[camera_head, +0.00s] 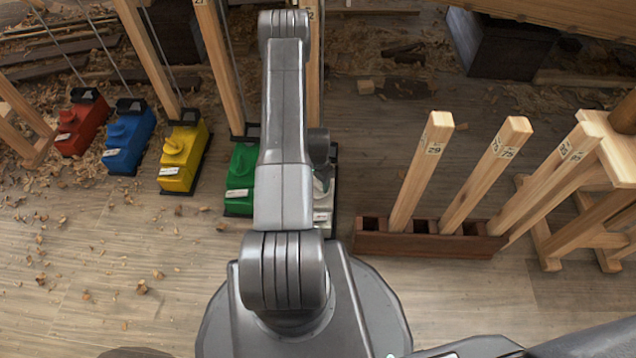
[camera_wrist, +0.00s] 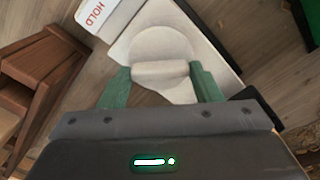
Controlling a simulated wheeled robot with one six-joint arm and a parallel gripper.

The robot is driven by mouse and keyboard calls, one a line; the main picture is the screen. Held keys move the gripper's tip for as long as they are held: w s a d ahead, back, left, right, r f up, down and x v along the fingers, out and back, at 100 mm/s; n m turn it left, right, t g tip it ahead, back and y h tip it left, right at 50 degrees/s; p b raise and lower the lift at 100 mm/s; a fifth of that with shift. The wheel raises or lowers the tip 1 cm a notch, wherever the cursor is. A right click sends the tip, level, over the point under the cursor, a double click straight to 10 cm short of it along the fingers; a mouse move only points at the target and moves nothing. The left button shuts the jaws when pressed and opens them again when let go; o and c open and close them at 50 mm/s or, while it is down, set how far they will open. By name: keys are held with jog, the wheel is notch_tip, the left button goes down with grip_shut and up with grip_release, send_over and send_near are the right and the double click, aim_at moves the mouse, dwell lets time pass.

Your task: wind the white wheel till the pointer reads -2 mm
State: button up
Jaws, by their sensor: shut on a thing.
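The white wheel (camera_wrist: 160,42) is a round disc with a raised grip bar, on top of a white box (camera_wrist: 125,48). My gripper (camera_wrist: 160,76) has its two green fingers on either side of the grip bar and is shut on it. In the head view the white box (camera_head: 323,222) shows only in part behind my arm, and the wheel is mostly hidden there. A label reading HOLD (camera_wrist: 95,13) is at the top left of the wrist view. I cannot see a pointer or scale reading in either view.
Green (camera_head: 240,180), yellow (camera_head: 183,158), blue (camera_head: 128,138) and red (camera_head: 80,125) boxes stand in a row to the left. A brown rack (camera_head: 430,243) with numbered wooden posts stands close on the right. A wooden stand (camera_head: 610,215) is beyond it. Shavings litter the floor.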

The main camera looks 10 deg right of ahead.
jog(key=shift+m+b, duration=0.5)
jog(key=shift+m, duration=1)
jog(key=o, duration=1)
notch_tip(320, 180, up, 14)
jog(key=p, duration=0.4)
jog(key=shift+f, duration=0.1)
